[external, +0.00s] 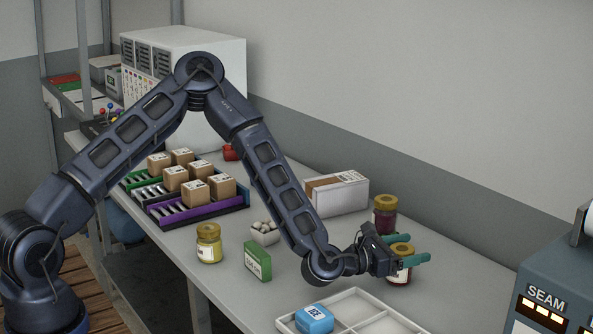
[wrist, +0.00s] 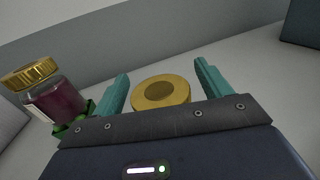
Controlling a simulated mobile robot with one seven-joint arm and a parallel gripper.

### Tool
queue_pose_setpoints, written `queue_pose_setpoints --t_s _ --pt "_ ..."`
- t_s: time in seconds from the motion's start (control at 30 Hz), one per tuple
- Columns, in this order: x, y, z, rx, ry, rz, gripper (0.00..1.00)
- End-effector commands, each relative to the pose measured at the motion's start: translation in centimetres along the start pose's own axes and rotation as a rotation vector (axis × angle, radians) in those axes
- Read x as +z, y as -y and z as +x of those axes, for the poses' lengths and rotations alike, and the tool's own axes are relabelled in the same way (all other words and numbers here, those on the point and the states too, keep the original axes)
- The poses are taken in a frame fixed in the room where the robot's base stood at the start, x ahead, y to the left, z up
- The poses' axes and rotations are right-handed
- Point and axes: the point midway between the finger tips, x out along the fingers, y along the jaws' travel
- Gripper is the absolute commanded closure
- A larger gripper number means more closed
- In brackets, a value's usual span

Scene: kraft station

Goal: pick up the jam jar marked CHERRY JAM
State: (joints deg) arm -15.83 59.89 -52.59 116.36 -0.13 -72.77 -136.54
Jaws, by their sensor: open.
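A dark red jar with a gold lid stands right at my gripper (external: 422,250); this near jar (external: 397,277) is partly covered by the fingers in the external view. In the wrist view its round gold lid (wrist: 161,92) shows between the two teal fingers of my gripper (wrist: 162,76). The fingers are apart and do not visibly press on it. A second dark jar (external: 385,222) with a gold lid stands behind; a purple jar (wrist: 58,103) shows at left in the wrist view. A yellow jar (external: 209,247) stands farther left. I cannot read any jar's label.
A white divided tray (external: 347,301) with a blue item (external: 314,319) lies in front. The SEAM machine (external: 545,290) is at right.

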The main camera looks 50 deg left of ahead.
Motion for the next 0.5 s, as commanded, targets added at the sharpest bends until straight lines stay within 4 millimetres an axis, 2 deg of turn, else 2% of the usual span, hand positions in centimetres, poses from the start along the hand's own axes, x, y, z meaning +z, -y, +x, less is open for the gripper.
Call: queue_pose_setpoints --t_s 0.23,0.27,0.5 --pt "0.01 -0.03 0.19 0.000 0.000 0.000 0.23" --pt "0.01 -0.03 0.19 0.000 0.000 0.000 0.27" --pt "0.02 -0.03 0.18 0.000 0.000 0.000 0.74"
